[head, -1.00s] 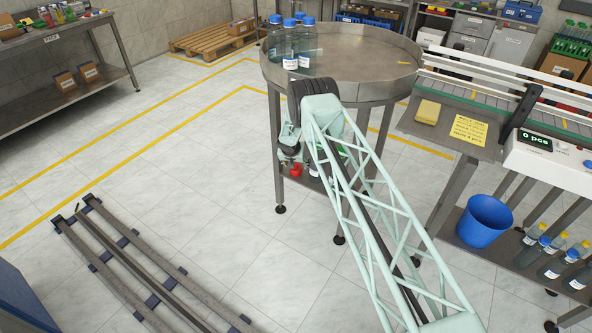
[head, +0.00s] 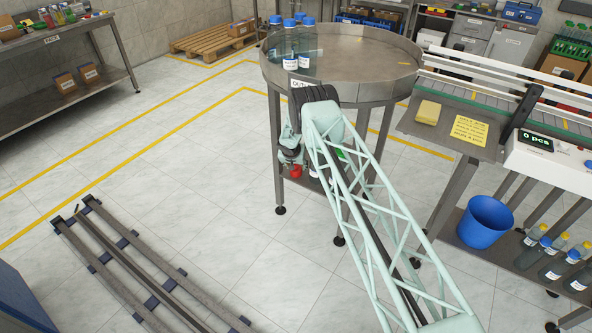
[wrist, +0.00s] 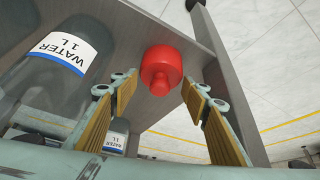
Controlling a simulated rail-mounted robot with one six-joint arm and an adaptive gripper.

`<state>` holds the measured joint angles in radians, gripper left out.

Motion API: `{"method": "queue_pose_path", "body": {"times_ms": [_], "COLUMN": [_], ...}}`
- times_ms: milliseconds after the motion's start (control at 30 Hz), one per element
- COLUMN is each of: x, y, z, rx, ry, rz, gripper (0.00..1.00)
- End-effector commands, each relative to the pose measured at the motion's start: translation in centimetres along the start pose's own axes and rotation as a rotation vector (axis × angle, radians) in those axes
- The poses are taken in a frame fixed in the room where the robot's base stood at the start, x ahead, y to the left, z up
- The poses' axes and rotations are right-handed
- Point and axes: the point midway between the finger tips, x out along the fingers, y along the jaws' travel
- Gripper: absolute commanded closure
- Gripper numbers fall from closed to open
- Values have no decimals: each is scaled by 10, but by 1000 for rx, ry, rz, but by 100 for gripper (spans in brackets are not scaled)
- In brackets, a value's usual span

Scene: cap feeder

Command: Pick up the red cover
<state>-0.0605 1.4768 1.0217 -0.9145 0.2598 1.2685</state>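The red cover (wrist: 161,68) is a round red piece with a narrower knob, lying against a grey metal surface in the wrist view. My gripper (wrist: 159,88) is open, with one yellow-padded finger on each side of the cover's lower part. I see no finger touching it, and the cover seems to lie just beyond the fingertips. In the head view the cover (head: 296,171) shows as a small red spot on the lower shelf of the round table, below my wrist. My arm hides much of that shelf.
A large water bottle (wrist: 62,62) stands close to my left finger, and a smaller-looking bottle (wrist: 116,137) shows farther off. A table leg (wrist: 229,75) is at the right. The round table top (head: 350,62) is overhead and carries several blue-capped bottles.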

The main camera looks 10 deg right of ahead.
Motion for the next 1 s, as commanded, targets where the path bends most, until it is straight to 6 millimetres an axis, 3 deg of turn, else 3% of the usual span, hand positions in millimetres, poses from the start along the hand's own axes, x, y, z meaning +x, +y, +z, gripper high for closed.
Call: {"method": "queue_pose_path", "body": {"times_ms": [167,633,1000], "x": [0,-5,-29], "y": [0,0,0], "z": [0,-3,-17], "rx": [0,0,0], "ry": [0,0,0], "rz": [0,0,0], "gripper": [73,73,73]}}
